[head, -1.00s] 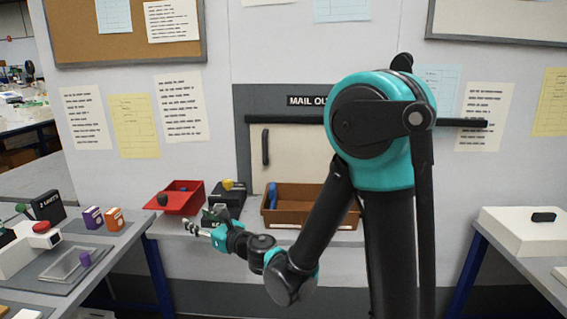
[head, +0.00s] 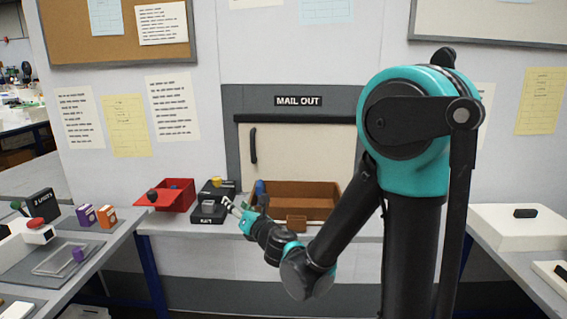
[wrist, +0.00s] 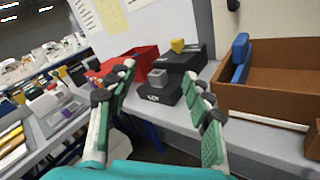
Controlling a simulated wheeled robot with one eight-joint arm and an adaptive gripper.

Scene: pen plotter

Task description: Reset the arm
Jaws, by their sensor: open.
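My gripper (head: 232,208) is in front of the middle shelf in the head view, with the arm folded and its teal elbow high on the right. In the wrist view my gripper (wrist: 160,100) shows two green-padded fingers spread apart with nothing between them. Beyond the gap stands a small black block with a grey top piece (wrist: 159,79). Behind it is a black block with a yellow piece (wrist: 178,46). Both black blocks also show in the head view, just left of the fingertips.
A red bin (head: 168,196) stands left of the black blocks. A brown tray (head: 320,197) with a blue item (head: 260,188) stands to the right. A left table (head: 100,262) holds purple and orange boxes; a right table holds a white box (head: 517,231). The wall rises behind the shelf.

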